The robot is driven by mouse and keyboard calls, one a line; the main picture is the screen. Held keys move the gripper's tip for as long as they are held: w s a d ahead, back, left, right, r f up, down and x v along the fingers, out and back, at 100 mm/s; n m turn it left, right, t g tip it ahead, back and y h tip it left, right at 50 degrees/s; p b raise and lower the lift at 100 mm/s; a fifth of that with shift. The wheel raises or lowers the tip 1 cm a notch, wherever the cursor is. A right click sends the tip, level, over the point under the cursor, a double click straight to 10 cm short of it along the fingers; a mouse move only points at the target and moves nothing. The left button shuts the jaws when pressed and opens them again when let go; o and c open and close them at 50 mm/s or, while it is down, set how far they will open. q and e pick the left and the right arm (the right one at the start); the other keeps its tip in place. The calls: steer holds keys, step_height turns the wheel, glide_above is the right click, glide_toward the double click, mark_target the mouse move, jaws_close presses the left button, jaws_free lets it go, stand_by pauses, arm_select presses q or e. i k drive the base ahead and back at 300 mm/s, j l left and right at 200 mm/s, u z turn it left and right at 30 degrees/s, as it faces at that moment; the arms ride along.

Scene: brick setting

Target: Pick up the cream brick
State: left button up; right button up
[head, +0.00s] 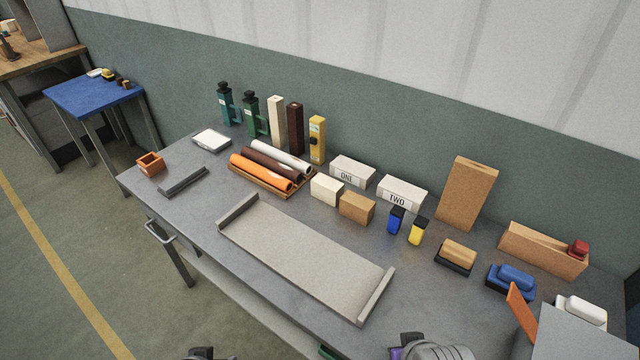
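The cream brick (326,189) lies on the grey workbench (210,205), near the middle of the bench. It sits just left of a tan brick (357,207), close to it, and behind the long grey tray (300,255). A taller cream block (277,121) stands upright farther back on the left. Only small parts of my arms show at the bottom edge. No gripper fingers can be made out, and nothing touches the cream brick.
Rolls on a wooden rack (267,187) lie left of the cream brick. White blocks marked ONE (352,171) and TWO (401,193) stand behind and to the right. Small blue (396,221) and yellow (418,232) containers stand farther right.

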mark_target(329, 190)
steer(key=i+j+z, duration=0.1)
steer(key=i+j, duration=0.65)
steer(key=j, duration=0.2)
steer(key=i+z, duration=0.1)
steer(key=z, duration=1.6)
